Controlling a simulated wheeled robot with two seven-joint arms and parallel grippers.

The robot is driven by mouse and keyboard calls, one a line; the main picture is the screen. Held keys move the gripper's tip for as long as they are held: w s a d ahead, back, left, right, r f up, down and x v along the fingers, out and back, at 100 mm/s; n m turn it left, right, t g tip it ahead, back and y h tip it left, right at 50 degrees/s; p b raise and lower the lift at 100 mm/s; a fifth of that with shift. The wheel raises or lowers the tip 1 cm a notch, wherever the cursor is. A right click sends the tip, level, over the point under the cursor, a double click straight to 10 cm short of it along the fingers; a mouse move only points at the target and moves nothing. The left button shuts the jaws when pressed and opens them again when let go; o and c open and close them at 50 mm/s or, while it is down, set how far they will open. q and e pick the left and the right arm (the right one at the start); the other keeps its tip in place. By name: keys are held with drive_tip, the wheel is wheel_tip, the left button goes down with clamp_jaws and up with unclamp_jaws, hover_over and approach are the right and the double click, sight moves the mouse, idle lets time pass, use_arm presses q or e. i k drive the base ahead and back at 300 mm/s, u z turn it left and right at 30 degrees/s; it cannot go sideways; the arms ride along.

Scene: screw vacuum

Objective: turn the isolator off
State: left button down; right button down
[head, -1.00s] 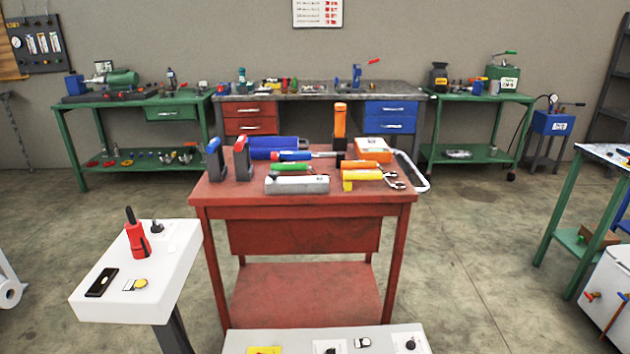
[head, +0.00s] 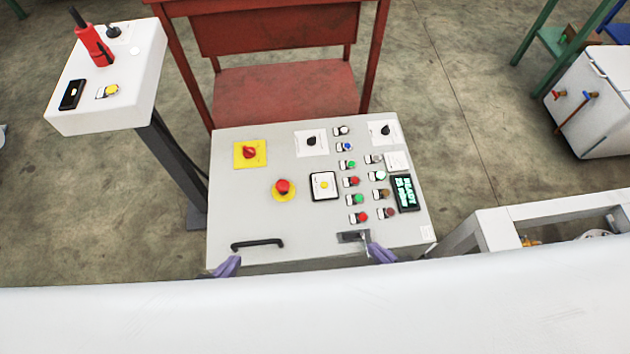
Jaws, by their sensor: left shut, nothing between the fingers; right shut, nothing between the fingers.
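The isolator, a red rotary knob (head: 249,153) on a square yellow plate, is at the upper left of the grey control panel (head: 225,205). The angle of its handle is too small to read. My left gripper (head: 228,266) shows as a purple tip at the panel's near left edge, below the black handle. My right gripper (head: 380,253) shows as a purple tip at the near edge, beside a small metal latch. Both are shut and empty, well apart from the isolator. The rest of both grippers is hidden.
A red mushroom button (head: 283,187) on a yellow ring sits near the isolator. Black handle (head: 258,244), latch (head: 353,237), several buttons and a lit display (head: 404,192) are also on the panel. A white pedestal box (head: 130,75) stands left, a red workbench (head: 285,95) behind.

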sight(249, 152)
drive_tip(key=z, duration=1.1)
drive_tip(key=k, duration=0.35)
drive_tip(key=u, duration=2.05)
drive_tip(key=i, duration=0.5)
drive_tip(key=z, duration=0.05)
